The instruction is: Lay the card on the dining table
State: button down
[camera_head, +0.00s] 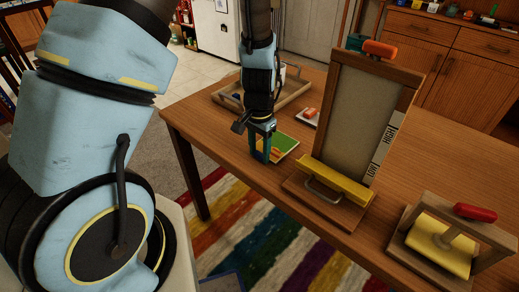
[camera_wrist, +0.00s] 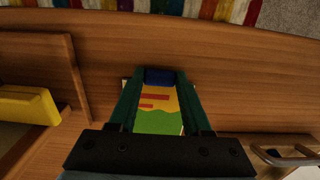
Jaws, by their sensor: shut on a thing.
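The card (camera_head: 284,147) is green and yellow with a pale edge, just right of my gripper (camera_head: 262,154) in the head view. In the wrist view the card (camera_wrist: 158,112) shows between my fingers, with red bars on its yellow part. My gripper (camera_wrist: 160,80) is shut on a dark blue block at the card's end, which looks like part of the card. The card is at or just above the dining table (camera_head: 220,145), near its front edge; I cannot tell whether it touches. My fingers hide part of the card.
A wooden stand with a tall grey panel (camera_head: 355,115) and yellow ledge (camera_head: 335,178) is to the right. A wooden frame with a yellow block (camera_head: 440,245) is nearer.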

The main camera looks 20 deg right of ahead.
jog(key=shift+f, duration=0.15)
jog(key=shift+c, duration=1.7)
grip_release()
notch_tip(320, 180, up, 12)
jog(key=b, duration=0.1)
jog(key=a+r+n, duration=0.1)
jog(key=a+n, duration=0.2)
jog(key=a, duration=0.5)
jog(key=a+r+n+t, duration=0.1)
jog(key=a+n, duration=0.3)
jog(key=a, duration=0.5)
jog(key=w+a+r+n, duration=0.1)
jog(key=a+n, duration=0.3)
jog(key=a, duration=0.4)
jog(key=shift+a+r+t, duration=0.15)
jog(key=shift+r+t, duration=0.15)
jog(key=shift+r, duration=0.45)
jog(key=shift+w, duration=0.15)
